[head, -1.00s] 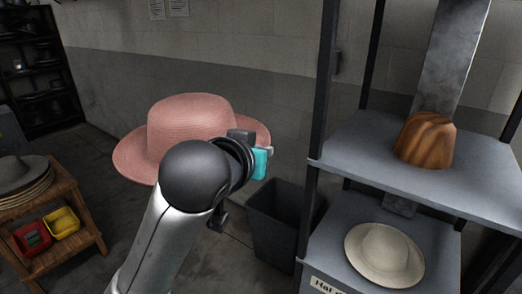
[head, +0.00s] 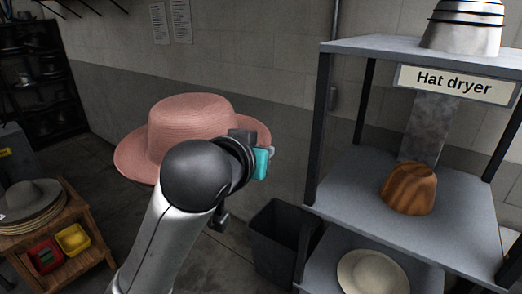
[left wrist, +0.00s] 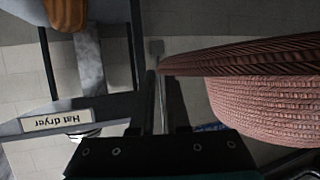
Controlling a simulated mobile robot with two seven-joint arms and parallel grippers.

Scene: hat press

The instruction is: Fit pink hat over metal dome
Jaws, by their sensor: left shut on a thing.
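The pink hat (head: 190,115) is held up in the air, brim down, left of the middle of the head view. My left gripper (head: 250,150) is at the right side of its brim; the arm hides part of the hat. In the left wrist view the left gripper (left wrist: 158,100) is shut on the edge of the pink hat's brim (left wrist: 240,60). The metal dome (head: 460,35) stands on the top shelf at the upper right, above the "Hat dryer" sign, partly cut off by the picture's top. The hat is apart from the dome. My right gripper is not in view.
The hat dryer rack (head: 340,48) stands at the right, with a brown wooden form (head: 408,188) on its middle shelf and a cream hat (head: 372,275) below. A dark bin (head: 275,240) is beside it. A wooden table (head: 85,225) with stacked hats stands at the left.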

